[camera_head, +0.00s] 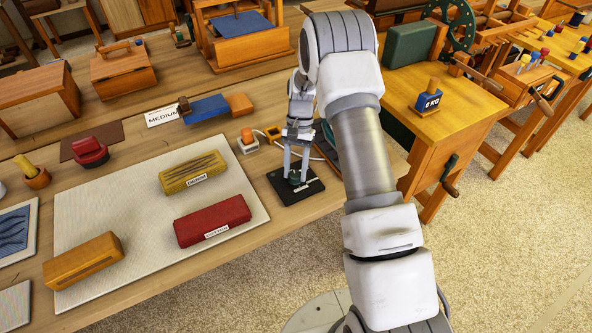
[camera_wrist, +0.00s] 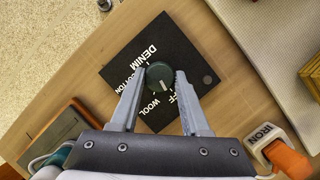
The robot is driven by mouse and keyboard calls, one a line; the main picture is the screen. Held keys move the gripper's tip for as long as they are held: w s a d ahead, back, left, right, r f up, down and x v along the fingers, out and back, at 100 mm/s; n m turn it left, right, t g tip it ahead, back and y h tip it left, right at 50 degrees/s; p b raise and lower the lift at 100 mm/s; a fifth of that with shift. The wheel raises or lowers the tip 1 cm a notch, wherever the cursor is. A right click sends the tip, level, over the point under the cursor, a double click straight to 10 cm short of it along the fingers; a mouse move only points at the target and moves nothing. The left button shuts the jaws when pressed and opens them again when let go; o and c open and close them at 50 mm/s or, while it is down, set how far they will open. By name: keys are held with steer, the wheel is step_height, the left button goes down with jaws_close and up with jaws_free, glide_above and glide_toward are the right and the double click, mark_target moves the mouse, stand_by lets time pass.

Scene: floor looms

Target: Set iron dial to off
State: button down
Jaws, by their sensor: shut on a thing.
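The iron dial is a round dark knob (camera_wrist: 160,77) on a black square plate (camera_wrist: 140,50) in the wrist view. White words on the plate read DENIM, COTTON and WOOL, and a partly hidden one ends in FF. A small pale mark shows on the knob; I cannot tell surely which word it points to. My gripper (camera_wrist: 160,73) is shut on the knob, one finger on each side. In the head view my gripper (camera_head: 296,176) points down over the plate (camera_head: 309,190) near the table's front edge, and the fingers partly hide the knob (camera_head: 294,181).
A white block with an orange top, labelled IRON (camera_wrist: 269,140), stands beside my gripper; it also shows in the head view (camera_head: 247,142). Left lie a pale board (camera_head: 115,205) with yellow, red and orange blocks, and a red iron-like object (camera_head: 90,152).

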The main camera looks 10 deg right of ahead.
steer(key=shift+a+n+h, duration=0.1)
steer(key=shift+n+h, duration=0.4)
steer(key=shift+n, duration=0.7)
steer(key=shift+c, duration=1.9)
jaws_free()
steer(key=p+v, duration=0.1)
steer(key=v, duration=1.6)
steer(key=shift+w, duration=0.25)
